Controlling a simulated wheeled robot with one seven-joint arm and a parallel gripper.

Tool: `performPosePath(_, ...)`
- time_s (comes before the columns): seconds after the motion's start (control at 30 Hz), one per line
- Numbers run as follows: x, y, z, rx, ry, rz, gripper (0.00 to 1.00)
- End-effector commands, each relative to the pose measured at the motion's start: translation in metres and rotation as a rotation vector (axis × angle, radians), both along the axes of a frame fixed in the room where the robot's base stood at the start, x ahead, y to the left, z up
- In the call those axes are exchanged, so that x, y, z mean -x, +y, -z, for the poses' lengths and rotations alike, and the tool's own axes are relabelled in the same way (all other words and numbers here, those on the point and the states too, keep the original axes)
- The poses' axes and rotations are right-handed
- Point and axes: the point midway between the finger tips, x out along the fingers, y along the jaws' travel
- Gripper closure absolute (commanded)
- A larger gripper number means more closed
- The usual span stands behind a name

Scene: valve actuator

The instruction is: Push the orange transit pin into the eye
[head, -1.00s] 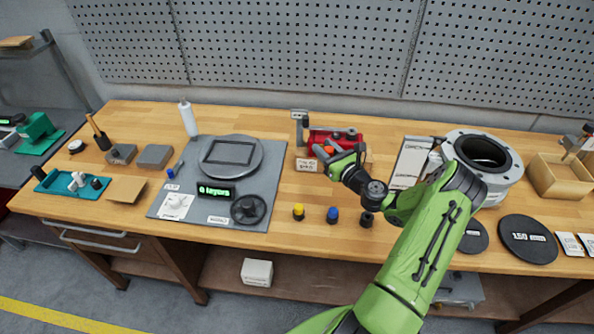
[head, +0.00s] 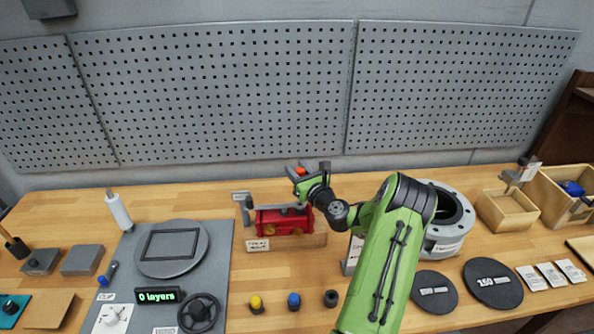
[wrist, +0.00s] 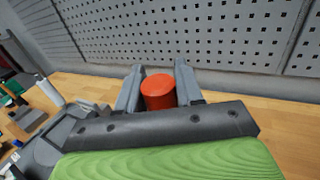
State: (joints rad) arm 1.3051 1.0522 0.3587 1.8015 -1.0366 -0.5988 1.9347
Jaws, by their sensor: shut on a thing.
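The orange transit pin (wrist: 158,94) stands between the two grey fingers of my gripper (wrist: 158,76) in the wrist view, its round end face showing. In the head view the pin (head: 301,171) is a small orange spot at my gripper (head: 310,173). My gripper is shut on it, above the right end of the red actuator (head: 280,222). The actuator lies on a wooden base, with a grey bar along its top and a grey upright (head: 246,210) at its left end. I cannot make out the eye; my gripper may hide it.
A large grey flanged ring (head: 446,235) stands right of my arm. Yellow, blue and black knobs (head: 293,301) stand in front of the actuator. A grey mat (head: 215,300) with a round plate lies left. The perforated panel (head: 250,90) rises behind.

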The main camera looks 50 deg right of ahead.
Motion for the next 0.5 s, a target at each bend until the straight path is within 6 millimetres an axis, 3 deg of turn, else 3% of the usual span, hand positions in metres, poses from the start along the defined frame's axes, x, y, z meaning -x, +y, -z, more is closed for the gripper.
performPosePath(0.3,0.000,0.000,0.041,-0.001,0.001,0.000,0.96)
performPosePath(0.5,0.000,0.000,0.058,-0.002,0.000,0.000,0.96)
